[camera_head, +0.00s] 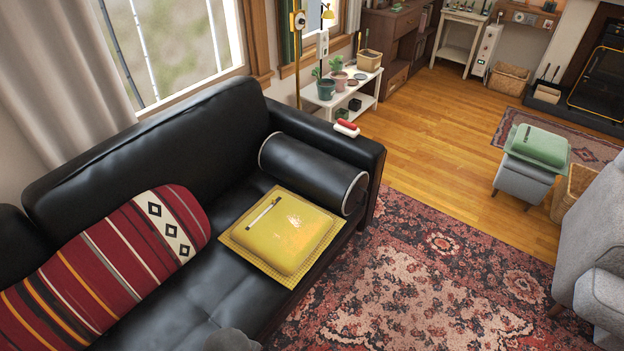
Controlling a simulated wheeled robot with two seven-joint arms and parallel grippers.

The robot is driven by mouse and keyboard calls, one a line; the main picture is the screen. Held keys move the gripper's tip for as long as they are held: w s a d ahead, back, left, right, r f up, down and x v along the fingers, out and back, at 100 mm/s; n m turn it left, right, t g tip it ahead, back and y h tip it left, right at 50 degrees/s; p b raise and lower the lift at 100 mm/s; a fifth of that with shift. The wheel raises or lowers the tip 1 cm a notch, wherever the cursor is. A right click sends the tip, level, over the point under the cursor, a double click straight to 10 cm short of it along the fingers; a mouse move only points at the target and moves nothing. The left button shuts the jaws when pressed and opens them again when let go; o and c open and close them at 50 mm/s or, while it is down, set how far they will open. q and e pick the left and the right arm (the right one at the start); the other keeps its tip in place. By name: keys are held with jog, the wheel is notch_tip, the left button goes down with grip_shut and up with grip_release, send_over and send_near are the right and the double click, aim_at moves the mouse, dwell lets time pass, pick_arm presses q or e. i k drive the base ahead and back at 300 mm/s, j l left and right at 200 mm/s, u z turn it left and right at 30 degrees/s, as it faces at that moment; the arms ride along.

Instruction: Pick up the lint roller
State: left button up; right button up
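A small red and white object (346,128) lies on top of the black sofa's (165,140) far armrest. It may be the lint roller, but it is too small to be sure. A thin white stick with dark ends (263,214) lies on the yellow cushion (290,240) on the sofa seat; I cannot tell what it is. Neither of my grippers can be made out in the head view. A grey rounded shape at the bottom edge is cut off and may be part of me.
A black bolster (312,172) lies against the armrest, and a striped red cushion (110,260) lies at left. A white shelf (345,95) with pots stands behind the armrest. The patterned rug (430,290) is open floor, with a grey armchair (595,260) and footstool (522,180) at right.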

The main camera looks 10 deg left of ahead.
aim_at(344, 127)
jog(key=u, duration=0.25)
jog(key=i+l+u, duration=0.2)
jog(key=u, duration=0.25)
jog(key=i+l+u, duration=0.45)
jog(key=i+l, duration=0.25)
jog(key=l, duration=0.2)
jog(key=i+l+u, duration=0.1)
jog(key=i+l, duration=0.2)
jog(key=l, duration=0.1)
